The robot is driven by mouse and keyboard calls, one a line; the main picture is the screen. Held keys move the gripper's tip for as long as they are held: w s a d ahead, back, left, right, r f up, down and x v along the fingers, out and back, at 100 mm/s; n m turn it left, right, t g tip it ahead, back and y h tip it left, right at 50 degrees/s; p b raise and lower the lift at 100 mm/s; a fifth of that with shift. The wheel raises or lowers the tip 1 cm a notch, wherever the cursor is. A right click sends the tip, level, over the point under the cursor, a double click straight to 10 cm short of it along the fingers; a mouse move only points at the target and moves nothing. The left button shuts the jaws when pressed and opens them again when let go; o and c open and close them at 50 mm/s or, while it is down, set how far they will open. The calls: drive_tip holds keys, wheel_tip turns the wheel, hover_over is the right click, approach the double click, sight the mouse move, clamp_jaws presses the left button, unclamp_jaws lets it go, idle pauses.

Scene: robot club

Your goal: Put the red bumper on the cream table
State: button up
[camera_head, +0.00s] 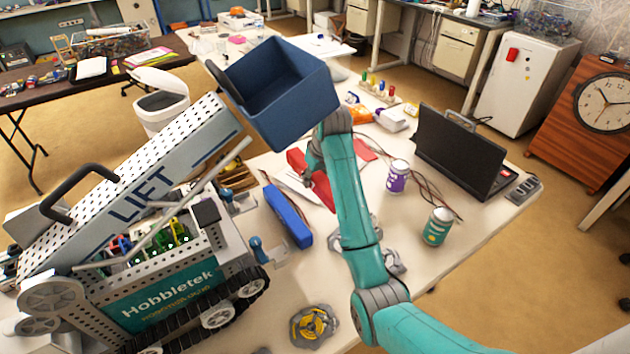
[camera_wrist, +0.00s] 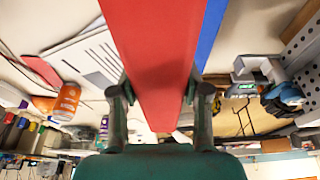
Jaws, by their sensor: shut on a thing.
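The red bumper (camera_head: 322,190) is a long red bar, partly hidden by my arm in the head view. In the wrist view the red bumper (camera_wrist: 155,50) runs between the two fingers and up out of the picture. My gripper (camera_wrist: 160,105) is shut on it, with a finger at each side. In the head view my gripper (camera_head: 313,160) is over the cream table (camera_head: 480,222), mostly hidden behind the arm. I cannot tell whether the bumper touches the tabletop.
A blue bar (camera_head: 288,215) lies left of the red bumper. The tracked robot (camera_head: 170,290) with its lift arm and raised blue bin (camera_head: 285,95) fills the left. A purple-labelled can (camera_head: 397,177), a teal can (camera_head: 437,226) and a black laptop (camera_head: 458,150) stand to the right.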

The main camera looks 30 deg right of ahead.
drive_tip(key=shift+r, duration=1.5)
